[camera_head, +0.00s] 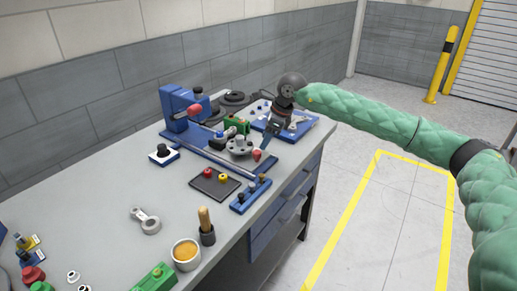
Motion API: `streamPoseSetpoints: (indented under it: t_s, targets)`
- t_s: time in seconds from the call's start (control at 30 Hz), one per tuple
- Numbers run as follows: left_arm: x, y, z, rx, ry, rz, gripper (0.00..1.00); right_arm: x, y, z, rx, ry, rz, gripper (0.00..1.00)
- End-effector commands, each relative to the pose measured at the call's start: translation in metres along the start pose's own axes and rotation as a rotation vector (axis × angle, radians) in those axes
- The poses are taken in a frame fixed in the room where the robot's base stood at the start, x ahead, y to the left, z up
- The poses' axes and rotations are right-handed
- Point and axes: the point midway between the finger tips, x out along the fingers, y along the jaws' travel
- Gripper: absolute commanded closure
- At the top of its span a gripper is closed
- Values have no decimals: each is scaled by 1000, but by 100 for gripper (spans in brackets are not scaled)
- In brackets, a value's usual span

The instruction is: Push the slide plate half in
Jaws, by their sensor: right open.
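A blue fixture (177,108) with a red knob and a long metal rod stands on the grey workbench (85,192). A dark flat plate (228,186) bearing a red and a yellow knob lies in front of it; I cannot tell for sure whether this is the slide plate. My right gripper (268,132) is at the far right part of the bench, pointing down beside a blue tray (314,118). It is open; its fingertips are small and partly merge with the parts behind. My left gripper is not in view.
A blue block with pegs (250,194) lies near the bench's front edge. A grey metal link (146,221), a bowl of orange contents (186,256) and a dark cup with a wooden handle (207,236) stand nearer. The bench's left middle is clear.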

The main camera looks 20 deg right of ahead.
Motion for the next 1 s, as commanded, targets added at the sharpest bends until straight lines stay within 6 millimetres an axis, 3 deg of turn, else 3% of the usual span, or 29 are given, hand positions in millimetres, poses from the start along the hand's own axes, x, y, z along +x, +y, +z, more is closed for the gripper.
streamPoseSetpoints:
  t_s: [0.4,0.8,1.0]
  targets:
    - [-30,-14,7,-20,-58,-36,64,54,0,1,2,-2,1,50]
    - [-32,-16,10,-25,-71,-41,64,62,0,0,2,-2,1,50]
    - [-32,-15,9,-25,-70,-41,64,62,0,0,2,-2,1,87]
